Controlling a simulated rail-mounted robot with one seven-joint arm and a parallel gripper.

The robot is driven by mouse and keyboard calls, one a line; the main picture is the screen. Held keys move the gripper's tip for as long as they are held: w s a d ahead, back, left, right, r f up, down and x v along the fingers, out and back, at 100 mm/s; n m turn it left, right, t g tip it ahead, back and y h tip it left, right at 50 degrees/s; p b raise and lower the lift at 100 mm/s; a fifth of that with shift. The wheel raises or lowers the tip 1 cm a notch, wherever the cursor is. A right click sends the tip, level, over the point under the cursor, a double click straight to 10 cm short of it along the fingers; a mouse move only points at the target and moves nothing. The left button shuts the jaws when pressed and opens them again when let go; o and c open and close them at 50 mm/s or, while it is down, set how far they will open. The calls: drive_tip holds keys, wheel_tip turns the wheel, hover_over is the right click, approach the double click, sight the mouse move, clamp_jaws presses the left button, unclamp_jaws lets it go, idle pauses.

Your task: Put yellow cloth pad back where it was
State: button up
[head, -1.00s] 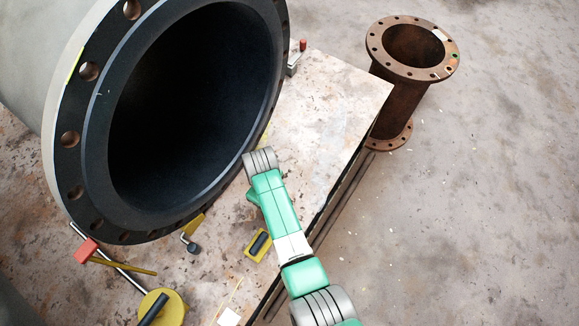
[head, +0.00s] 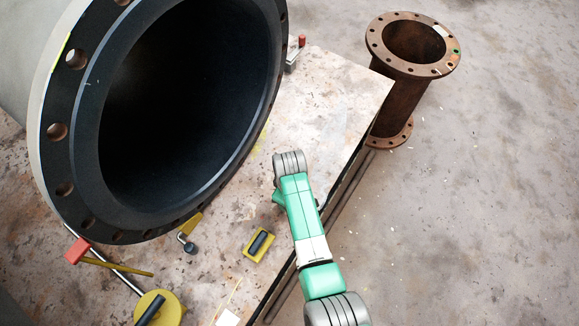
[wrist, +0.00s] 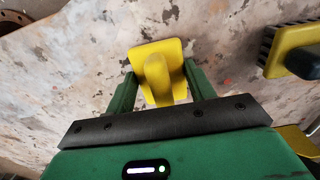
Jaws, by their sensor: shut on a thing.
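The yellow cloth pad (wrist: 148,55) shows in the wrist view, between the two green fingers of my gripper (wrist: 158,78). My gripper is shut on its raised yellow middle part. The pad's flat part extends beyond the fingertips, over the stained work surface; I cannot tell whether it touches the surface. In the head view my green and grey arm reaches over the right part of the worktable (head: 325,110). There my gripper and the pad are hidden behind the arm.
A large black-lined pipe (head: 75,165) fills the left. A yellow brush with a black handle (head: 259,244) lies left of my arm; it also shows in the wrist view (wrist: 290,50). A red-headed hammer (head: 78,251) lies lower left. A rusty flanged pipe (head: 400,95) stands beyond the table edge.

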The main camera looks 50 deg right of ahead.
drive_tip(key=shift+f, duration=0.2)
drive_tip(key=o, duration=0.9)
drive_tip(key=shift+o, duration=0.2)
drive_tip(key=shift+r, duration=0.1)
wheel_tip(320, 180, up, 12)
drive_tip(key=p, duration=0.4)
drive_tip(key=shift+r+p, duration=0.15)
drive_tip(key=shift+p, duration=0.2)
